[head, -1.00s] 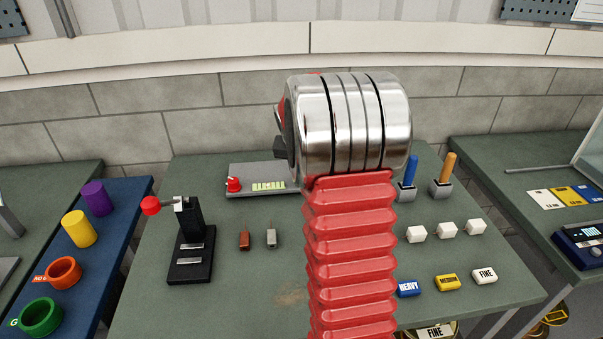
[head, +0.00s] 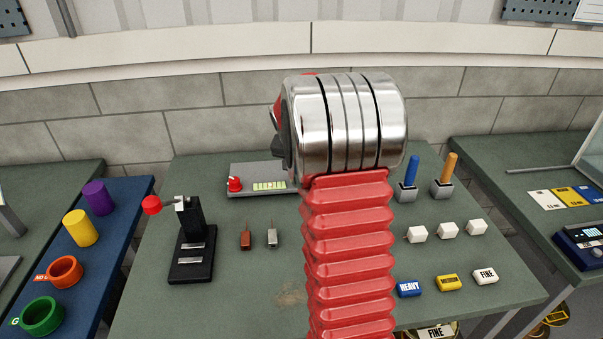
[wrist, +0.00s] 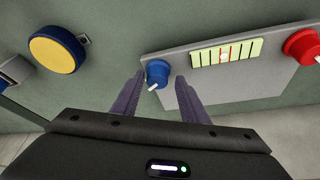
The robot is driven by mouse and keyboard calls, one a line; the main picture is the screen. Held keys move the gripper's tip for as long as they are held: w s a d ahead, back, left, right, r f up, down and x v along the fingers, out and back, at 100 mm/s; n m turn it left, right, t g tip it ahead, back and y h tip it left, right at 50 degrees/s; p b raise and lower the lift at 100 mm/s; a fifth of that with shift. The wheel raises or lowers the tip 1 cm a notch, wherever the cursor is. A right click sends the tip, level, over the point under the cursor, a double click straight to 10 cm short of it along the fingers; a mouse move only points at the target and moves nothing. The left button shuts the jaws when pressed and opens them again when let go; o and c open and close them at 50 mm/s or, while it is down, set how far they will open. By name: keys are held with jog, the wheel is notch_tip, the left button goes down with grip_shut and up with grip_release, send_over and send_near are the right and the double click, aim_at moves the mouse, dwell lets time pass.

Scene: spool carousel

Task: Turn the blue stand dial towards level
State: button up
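The blue dial (wrist: 157,73) is a small round knob with a white pointer, at one end of a grey panel (wrist: 216,92) in the wrist view. The pointer faces down and left in that view. A pale green level gauge (wrist: 226,53) with dark lines, red marks near its middle and a whitish bubble sits beside it. My gripper (wrist: 160,77) is open, its two dark fingers on either side of the blue dial. Contact cannot be told. In the head view my arm hides the gripper and the blue dial; the gauge (head: 268,186) shows at the panel's left part.
A red dial (wrist: 302,47) is at the panel's other end. A blue-rimmed yellow disc (wrist: 57,50) lies near the fingers in the wrist view. A black stand with a red knob (head: 152,205) is at left; blue (head: 411,171) and orange (head: 448,168) handles stand right of my arm.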

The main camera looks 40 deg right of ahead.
jog(key=shift+o, duration=0.4)
jog(key=shift+r, duration=0.1)
jog(key=shift+s+r, duration=0.1)
jog(key=shift+r, duration=0.05)
jog(key=v, duration=1.3)
jog(key=shift+s, duration=0.1)
jog(key=shift+s+d+n+t+y, duration=0.3)
jog(key=shift+s+d+n, duration=0.1)
jog(key=shift+n, duration=0.55)
jog(key=shift+s+d+n+t+y, duration=0.3)
jog(key=shift+s+d+n, duration=0.1)
jog(key=shift+n, duration=0.5)
jog(key=shift+s+d+n+t+y, duration=0.2)
jog(key=shift+s+d+n+t, duration=0.2)
jog(key=shift+n, duration=0.55)
